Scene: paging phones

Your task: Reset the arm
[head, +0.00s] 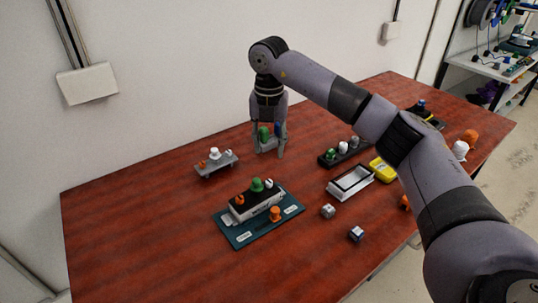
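My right arm reaches in from the lower right across the table (150,225). Its gripper (270,152) hangs pointing down over the back middle of the table. The fingertips are apart. A green knob (264,133) and a blue piece (278,129) show at the fingers, partly covered by them; I cannot make out what they sit on. My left gripper is not in view.
A grey stand with knobs (216,163) is left of the gripper. A teal board (245,238) carries a device with knobs. A white open frame (350,181), a yellow box (382,170), a dark knob strip (328,159) and small cubes (328,211) lie right. The left table is clear.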

